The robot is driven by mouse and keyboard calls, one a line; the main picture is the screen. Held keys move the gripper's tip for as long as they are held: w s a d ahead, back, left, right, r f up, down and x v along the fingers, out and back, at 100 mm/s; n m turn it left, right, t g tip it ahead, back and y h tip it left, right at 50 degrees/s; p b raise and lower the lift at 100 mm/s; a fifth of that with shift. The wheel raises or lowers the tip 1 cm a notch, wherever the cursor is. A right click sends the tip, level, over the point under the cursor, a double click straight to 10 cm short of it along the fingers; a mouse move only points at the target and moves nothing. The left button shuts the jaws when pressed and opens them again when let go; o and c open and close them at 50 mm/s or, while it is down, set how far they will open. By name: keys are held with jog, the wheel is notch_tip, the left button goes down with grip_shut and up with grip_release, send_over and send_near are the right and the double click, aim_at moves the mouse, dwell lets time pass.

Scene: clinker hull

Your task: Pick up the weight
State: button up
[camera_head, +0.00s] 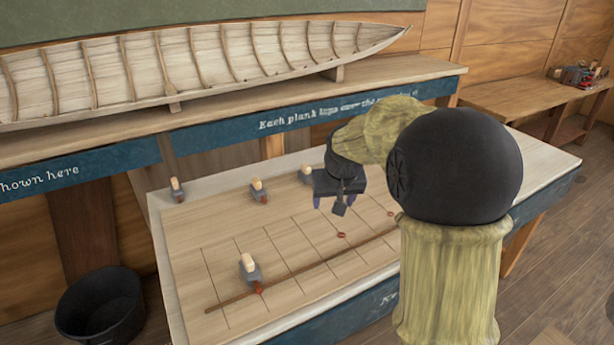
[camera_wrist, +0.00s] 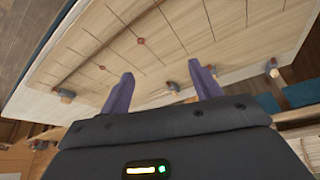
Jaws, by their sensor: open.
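Several small grey weights with pale, rounded wooden tops are on the sloping plank board. One weight (camera_head: 250,271) sits at the front, by a long thin brown strip. Others stand along the back: a far-left weight (camera_head: 177,190), a middle weight (camera_head: 259,190) and one partly hidden weight (camera_head: 305,174) beside my arm. I cannot tell which one the task means. My gripper (camera_head: 338,203) is open and empty above the board, right of the front weight. In the wrist view its purple fingers (camera_wrist: 160,70) are apart, with a weight (camera_wrist: 172,88) showing beyond the gap.
The board (camera_head: 185,235) has ruled lines, a thin brown strip (camera_head: 315,266) and small reddish dots. A ribbed boat hull (camera_head: 205,65) lies on the shelf behind. A black bucket (camera_head: 100,305) stands at lower left. A side bench (camera_head: 530,100) is at right.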

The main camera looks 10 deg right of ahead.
jog(key=s+f+g, duration=0.1)
jog(key=s+f, duration=0.3)
jog(key=s, duration=0.7)
jog(key=s+f+g, duration=0.1)
jog(key=s+f, duration=0.4)
jog(key=s, duration=0.6)
jog(key=shift+f, duration=0.25)
